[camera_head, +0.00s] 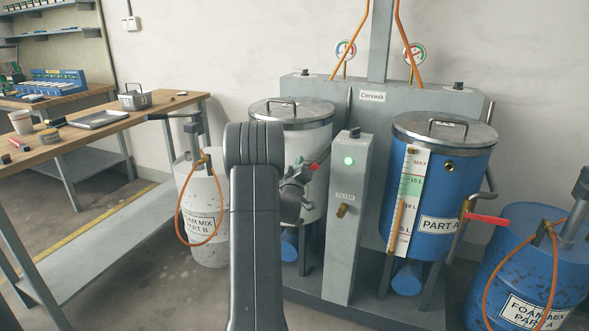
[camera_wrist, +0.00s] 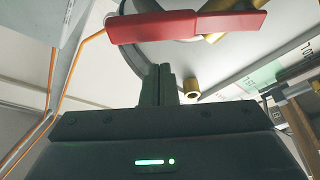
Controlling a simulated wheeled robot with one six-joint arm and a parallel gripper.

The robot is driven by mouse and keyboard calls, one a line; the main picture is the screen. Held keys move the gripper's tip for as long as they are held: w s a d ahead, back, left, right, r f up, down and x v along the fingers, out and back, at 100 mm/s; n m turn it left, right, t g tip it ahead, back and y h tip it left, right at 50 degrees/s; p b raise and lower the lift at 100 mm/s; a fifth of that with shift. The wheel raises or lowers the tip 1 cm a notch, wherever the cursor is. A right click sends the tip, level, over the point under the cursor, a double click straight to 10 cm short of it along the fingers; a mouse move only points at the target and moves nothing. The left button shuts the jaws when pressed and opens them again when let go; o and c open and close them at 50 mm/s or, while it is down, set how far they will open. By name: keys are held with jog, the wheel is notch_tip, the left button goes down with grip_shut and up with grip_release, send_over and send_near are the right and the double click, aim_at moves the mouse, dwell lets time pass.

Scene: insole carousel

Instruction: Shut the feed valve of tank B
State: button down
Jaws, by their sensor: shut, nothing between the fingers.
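Tank B (camera_head: 312,135) is the pale tank with a grey lid, left of the grey pillar and partly hidden behind my arm. Its feed valve has a red handle (camera_head: 314,167), mostly hidden in the head view by my wrist. In the wrist view the red handle (camera_wrist: 185,25) lies nearly crosswise at the top, just beyond my fingertips. My gripper (camera_wrist: 159,70) is shut and empty, with a gap to the handle seemingly left. Whether the fingers touch the handle cannot be told. My gripper is hard to make out in the head view.
The grey pillar (camera_head: 347,215) with a green light stands right of my wrist. Blue tank A (camera_head: 455,180) has its own red valve handle (camera_head: 487,219). In the wrist view a brass stub (camera_wrist: 192,88) sits beside my fingers. A workbench (camera_head: 75,137) stands at left.

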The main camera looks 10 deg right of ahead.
jog(key=shift+s+d+f, duration=0.3)
jog(key=shift+d+f, duration=0.05)
jog(key=shift+f, duration=0.15)
jog(key=shift+s+d+f, duration=0.25)
jog(key=shift+d+f, duration=0.1)
jog(key=shift+f, duration=0.1)
jog(key=shift+f+b, duration=0.1)
jog(key=shift+b, duration=0.25)
jog(key=shift+s+d+f+m+b, duration=0.1)
jog(key=shift+d+m+b, duration=0.05)
jog(key=shift+m+b, duration=0.3)
